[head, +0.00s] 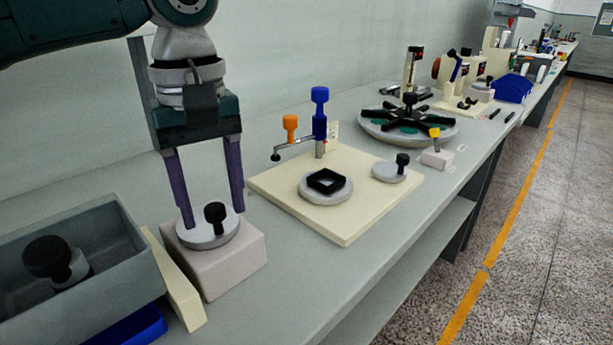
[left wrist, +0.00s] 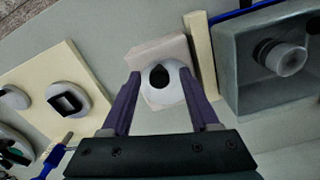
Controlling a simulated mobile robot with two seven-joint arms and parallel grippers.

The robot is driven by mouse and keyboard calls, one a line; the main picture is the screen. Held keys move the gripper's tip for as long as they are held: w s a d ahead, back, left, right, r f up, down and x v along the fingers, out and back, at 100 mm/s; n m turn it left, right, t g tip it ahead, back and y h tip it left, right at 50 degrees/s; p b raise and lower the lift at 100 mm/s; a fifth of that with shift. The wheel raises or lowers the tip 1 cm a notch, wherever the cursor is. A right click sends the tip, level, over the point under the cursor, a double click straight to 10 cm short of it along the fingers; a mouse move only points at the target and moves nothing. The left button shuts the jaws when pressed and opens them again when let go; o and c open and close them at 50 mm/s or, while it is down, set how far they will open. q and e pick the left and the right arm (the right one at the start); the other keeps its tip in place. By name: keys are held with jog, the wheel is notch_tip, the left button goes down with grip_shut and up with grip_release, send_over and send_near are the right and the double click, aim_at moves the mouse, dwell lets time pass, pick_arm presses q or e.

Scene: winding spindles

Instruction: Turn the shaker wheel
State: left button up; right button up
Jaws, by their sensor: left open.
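A light grey wheel (head: 205,236) with an upright black knob (head: 215,214) sits on a pale block (head: 228,268) at the front left of the bench. My left gripper (head: 213,217) points down over this wheel, open, with one purple finger on each side of the knob. The fingertips are close to the disc; I cannot tell whether they touch it. In the left wrist view the wheel (left wrist: 163,94) and knob (left wrist: 159,76) lie between the spread fingers. My right gripper is not in view.
A grey tray (head: 122,215) holding a black-capped vessel (head: 52,258) stands left of the block, with a cream strip (head: 176,281) between. A cream board (head: 345,222) with discs and a blue-topped post (head: 319,125) lies right. The bench front is clear.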

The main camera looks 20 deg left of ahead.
pick_arm(q)
jog(key=shift+f, duration=0.85)
grip_shut()
